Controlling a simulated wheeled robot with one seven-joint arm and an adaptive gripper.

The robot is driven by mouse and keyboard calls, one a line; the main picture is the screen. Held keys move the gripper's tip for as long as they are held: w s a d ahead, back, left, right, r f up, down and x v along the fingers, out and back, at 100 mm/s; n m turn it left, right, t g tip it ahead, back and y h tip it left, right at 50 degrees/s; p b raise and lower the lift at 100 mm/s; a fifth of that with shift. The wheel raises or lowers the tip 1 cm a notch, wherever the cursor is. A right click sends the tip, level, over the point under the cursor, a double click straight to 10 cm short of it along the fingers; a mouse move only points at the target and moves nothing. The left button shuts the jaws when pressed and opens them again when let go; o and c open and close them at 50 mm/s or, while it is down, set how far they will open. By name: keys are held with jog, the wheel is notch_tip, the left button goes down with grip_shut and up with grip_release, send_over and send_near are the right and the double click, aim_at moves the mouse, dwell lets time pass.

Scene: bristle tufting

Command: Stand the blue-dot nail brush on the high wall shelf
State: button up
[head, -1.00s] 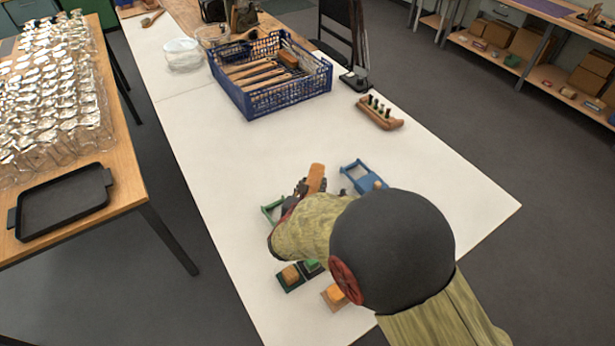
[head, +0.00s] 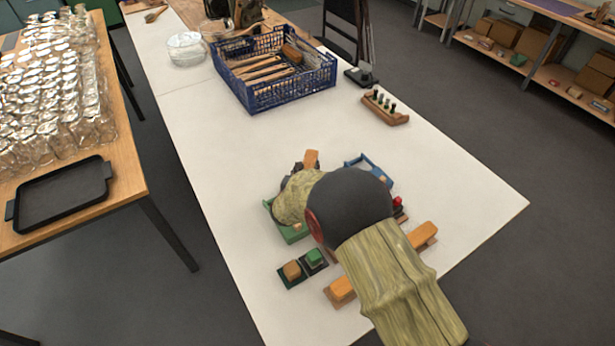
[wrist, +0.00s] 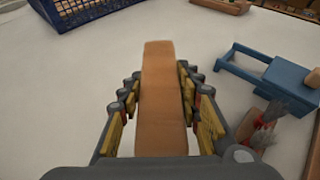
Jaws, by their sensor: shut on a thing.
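My gripper (head: 298,174) is shut on a wooden block-like nail brush (head: 311,158), over the white table. In the wrist view the brush (wrist: 162,105) stands out lengthwise between the two fingers, with its plain brown wooden face showing. No blue dot shows on it, and its bristles are hidden, so I cannot tell which brush it is. My arm covers part of the work area. No high wall shelf can be made out in these views.
A blue stand (wrist: 262,72) is right of my gripper, and a green tray (head: 290,233) is below it. Small blocks (head: 291,271) lie nearer. A blue crate (head: 286,95) of brushes and a wooden peg rack (head: 386,107) stand farther back. The table's middle (head: 235,165) is clear.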

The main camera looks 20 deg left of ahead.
jog(key=shift+w+a+f, duration=0.1)
jog(key=shift+w+f, duration=0.25)
jog(key=shift+w+f+b, duration=0.15)
jog(key=shift+f+b, duration=0.55)
jog(key=shift+f, duration=0.9)
jog(key=shift+f, duration=0.1)
jog(key=shift+f, duration=0.15)
jog(key=o, duration=1.3)
